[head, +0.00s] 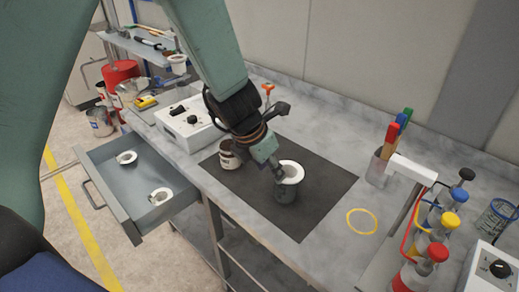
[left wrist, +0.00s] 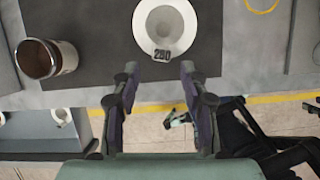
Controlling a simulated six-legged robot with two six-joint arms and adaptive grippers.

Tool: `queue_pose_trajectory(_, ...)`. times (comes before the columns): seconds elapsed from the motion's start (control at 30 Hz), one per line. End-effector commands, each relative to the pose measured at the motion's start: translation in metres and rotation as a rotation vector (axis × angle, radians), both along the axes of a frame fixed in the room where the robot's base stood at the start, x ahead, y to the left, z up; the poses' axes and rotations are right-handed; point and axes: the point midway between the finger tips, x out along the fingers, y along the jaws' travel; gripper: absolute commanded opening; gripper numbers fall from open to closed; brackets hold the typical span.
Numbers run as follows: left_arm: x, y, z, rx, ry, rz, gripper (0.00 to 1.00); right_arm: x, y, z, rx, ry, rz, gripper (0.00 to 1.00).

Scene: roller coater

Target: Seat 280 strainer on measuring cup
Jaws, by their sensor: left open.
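The white strainer with a 280 tag (left wrist: 165,28) lies on top of the grey-green measuring cup (head: 286,192) on the dark mat. In the head view the strainer (head: 292,170) looks roughly level on the cup's rim. In the left wrist view it hides the cup below it. My left gripper (head: 277,172) is at the near left side of the strainer. In the left wrist view its two fingers (left wrist: 159,74) are apart with nothing between them, just short of the tag. Whether a fingertip touches the strainer I cannot tell. My right gripper is not in view.
A stained can (head: 229,158) stands on the mat (head: 316,208) to the left. An open drawer (head: 135,182) holds two more strainers. A tool holder (head: 379,168), a yellow ring (head: 362,221) and a bottle rack are to the right. The mat's front part is clear.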

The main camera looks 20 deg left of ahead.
Motion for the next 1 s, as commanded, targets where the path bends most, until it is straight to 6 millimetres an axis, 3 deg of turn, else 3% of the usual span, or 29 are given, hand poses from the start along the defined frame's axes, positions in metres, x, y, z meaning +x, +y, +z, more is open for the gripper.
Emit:
queue_pose_trajectory(0.6, -0.022, 0.010, 0.060, -0.001, 0.002, -0.001, 0.44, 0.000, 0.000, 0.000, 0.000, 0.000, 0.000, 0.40)
queue_pose_trajectory(1.0, -0.027, 0.013, 0.071, 0.002, 0.006, -0.001, 0.44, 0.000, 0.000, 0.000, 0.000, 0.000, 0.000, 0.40)
